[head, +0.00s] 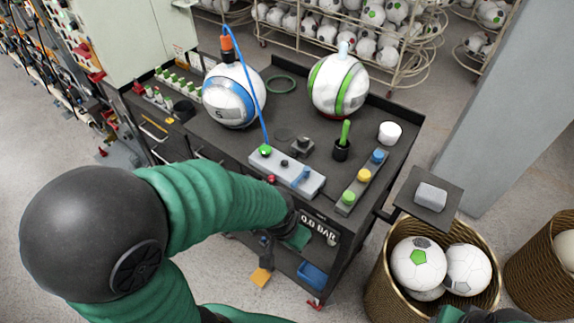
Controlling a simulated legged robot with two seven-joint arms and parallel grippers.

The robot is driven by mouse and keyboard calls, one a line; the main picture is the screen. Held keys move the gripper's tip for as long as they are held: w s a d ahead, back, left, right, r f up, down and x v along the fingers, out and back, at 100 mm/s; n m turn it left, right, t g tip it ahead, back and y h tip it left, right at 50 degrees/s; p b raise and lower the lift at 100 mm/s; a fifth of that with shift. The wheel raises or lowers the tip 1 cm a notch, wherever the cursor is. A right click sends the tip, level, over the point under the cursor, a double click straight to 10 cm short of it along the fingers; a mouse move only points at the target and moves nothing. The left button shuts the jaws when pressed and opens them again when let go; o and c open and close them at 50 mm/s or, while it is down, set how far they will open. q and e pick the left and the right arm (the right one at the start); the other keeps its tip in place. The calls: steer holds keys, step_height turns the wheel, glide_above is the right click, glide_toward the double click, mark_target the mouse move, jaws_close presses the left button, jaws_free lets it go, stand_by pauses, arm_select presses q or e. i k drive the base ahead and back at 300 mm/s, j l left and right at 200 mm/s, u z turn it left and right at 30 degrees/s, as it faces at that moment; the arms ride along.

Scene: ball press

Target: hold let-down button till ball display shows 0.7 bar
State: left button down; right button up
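A white ball with blue bands (232,98) sits on the dark bench, with an orange fitting (226,46) and blue hose on top. A strip carries a blue button (378,155), a yellow button (364,174) and a green button (348,197); I cannot tell which is the let-down button. The display (318,224) on the bench front seems to read 0.0 BAR, last digit unclear. My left gripper (294,236) is at the bench front, below the block, its fingers unclear. My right gripper (490,315) is cut off at the bottom.
A second ball with green bands (339,84), a white cup (389,132) and a black holder (341,149) stand on the bench. A side shelf (417,210) holds a grey block. A wicker basket of balls (383,285) stands right of the bench.

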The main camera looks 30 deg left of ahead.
mark_target(285, 164)
steer(key=u, duration=1.25)
steer(key=k+j+z, duration=0.4)
steer(key=k+j, duration=0.2)
steer(key=j, duration=0.1)
